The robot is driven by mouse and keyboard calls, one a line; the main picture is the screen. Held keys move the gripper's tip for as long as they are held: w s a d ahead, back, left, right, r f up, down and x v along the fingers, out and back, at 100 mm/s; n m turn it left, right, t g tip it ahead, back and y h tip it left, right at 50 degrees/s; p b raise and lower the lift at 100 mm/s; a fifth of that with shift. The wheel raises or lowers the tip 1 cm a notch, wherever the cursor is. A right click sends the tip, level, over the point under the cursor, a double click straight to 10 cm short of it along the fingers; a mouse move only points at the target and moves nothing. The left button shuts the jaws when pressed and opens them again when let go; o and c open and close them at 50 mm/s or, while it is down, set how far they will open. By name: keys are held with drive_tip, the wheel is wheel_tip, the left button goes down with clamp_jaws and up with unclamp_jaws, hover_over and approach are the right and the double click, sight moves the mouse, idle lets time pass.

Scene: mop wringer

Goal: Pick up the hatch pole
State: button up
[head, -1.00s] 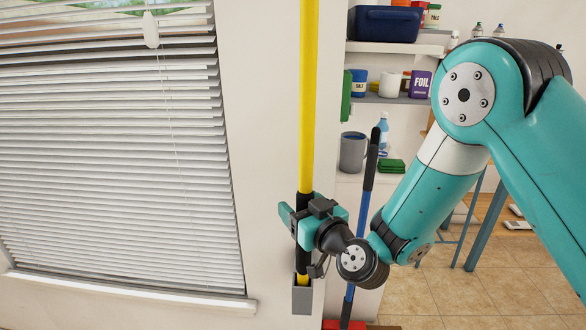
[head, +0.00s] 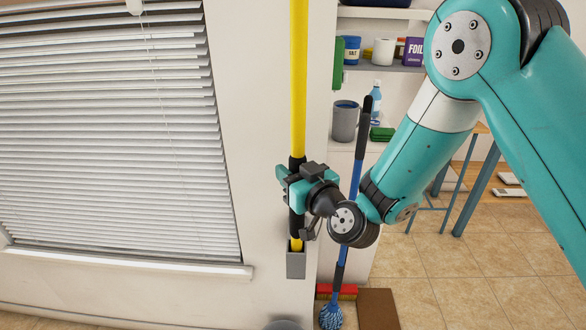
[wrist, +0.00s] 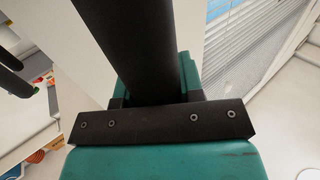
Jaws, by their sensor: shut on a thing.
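The hatch pole (head: 298,90) is a long yellow pole with a black grip section near its lower end. It stands upright against the wall, and its foot sits in a grey holder (head: 296,264). My gripper (head: 296,187) is shut around the black grip section. In the wrist view the black grip (wrist: 135,45) runs between the teal fingers (wrist: 155,95). The top of the pole is out of view.
A window with white blinds (head: 110,130) is to the left. A blue-handled mop (head: 349,200) stands just right of my gripper. A red brush (head: 337,291) lies on the floor.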

sight(292, 77)
wheel_tip(292, 77, up, 19)
drive_tip(key=p, duration=1.7)
